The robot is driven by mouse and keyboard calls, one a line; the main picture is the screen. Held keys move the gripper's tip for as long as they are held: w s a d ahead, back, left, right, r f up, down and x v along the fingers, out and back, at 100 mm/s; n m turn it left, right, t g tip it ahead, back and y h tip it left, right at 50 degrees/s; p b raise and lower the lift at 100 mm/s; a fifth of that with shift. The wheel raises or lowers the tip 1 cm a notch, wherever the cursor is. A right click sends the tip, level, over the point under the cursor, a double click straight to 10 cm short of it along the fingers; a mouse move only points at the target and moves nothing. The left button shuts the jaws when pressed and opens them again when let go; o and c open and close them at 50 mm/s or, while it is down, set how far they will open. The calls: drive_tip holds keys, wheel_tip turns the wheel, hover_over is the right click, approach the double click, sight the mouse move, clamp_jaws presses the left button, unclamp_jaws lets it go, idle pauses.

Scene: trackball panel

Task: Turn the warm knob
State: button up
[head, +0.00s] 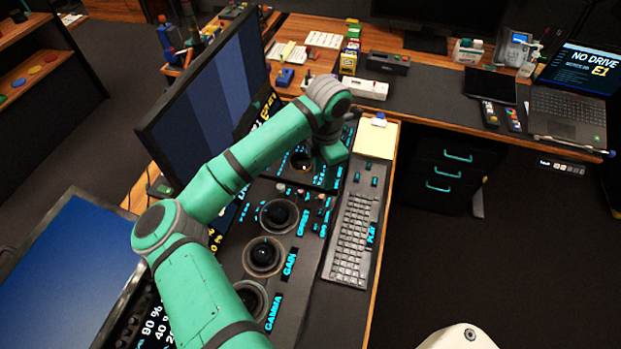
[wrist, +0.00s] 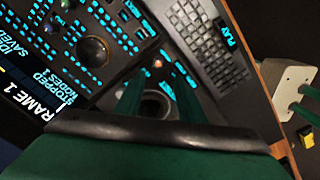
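The trackball panel (head: 290,285) is a dark console with trackballs, cyan labels and small knobs. I cannot read a label "warm" in either view, so I cannot tell which knob is the warm one. A small pale orange knob (wrist: 158,63) shows in the wrist view, just beyond my fingertips. Small knobs (head: 300,191) also show in the head view. My gripper (head: 331,155) hangs over the upper part of the panel and hides some of it. In the wrist view my gripper (wrist: 160,88) has its two green fingers apart, with nothing seen held between them.
A keyboard (head: 350,235) lies right of the panel, with a yellow note pad (head: 374,140) above it. A large monitor (head: 205,100) stands close at the left of my arm. A trackball (wrist: 92,50) shows in the wrist view. Dark floor lies right of the desk.

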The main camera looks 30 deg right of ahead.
sight(321, 196)
wheel_tip(321, 196, down, 11)
drive_tip(key=shift+w+r, duration=0.15)
idle(0.4)
clamp_jaws()
